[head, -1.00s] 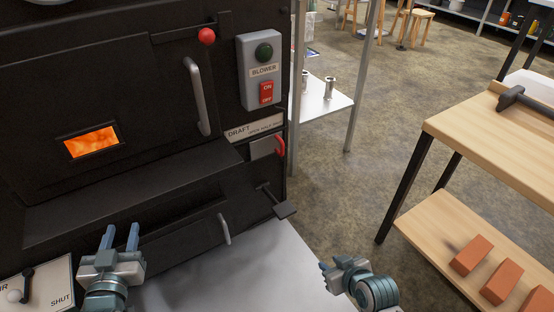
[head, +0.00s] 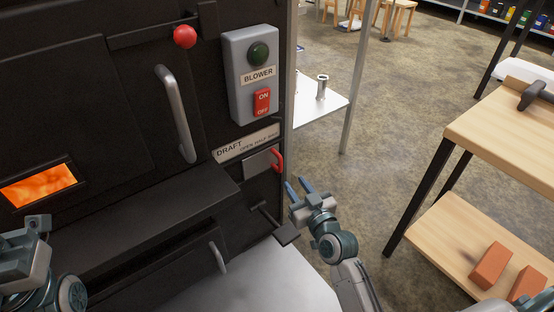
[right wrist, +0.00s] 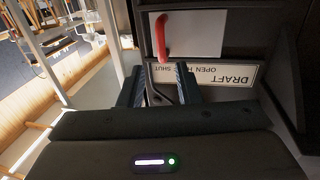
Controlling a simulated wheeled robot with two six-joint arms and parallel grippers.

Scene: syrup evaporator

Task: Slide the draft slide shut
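The draft slide is a grey metal plate (head: 258,163) with a red handle (head: 278,160) at its right edge. It sits on the black front under the white DRAFT label (head: 246,144), with the handle near the label's right end. My right gripper (head: 296,186) is open and empty, just below and right of the handle, apart from it. In the right wrist view the red handle (right wrist: 162,37) shows beyond the gap between the open fingers (right wrist: 158,84), with the plate (right wrist: 195,34) beside it. My left gripper (head: 30,235) is at the left edge; its fingers are not clear.
The blower switch box (head: 252,75) is above the label. A dark pedal-like lever (head: 287,234) juts out below the slide. A metal rack (head: 320,100) stands behind right. A wooden bench (head: 505,140) is farther right, with open floor between.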

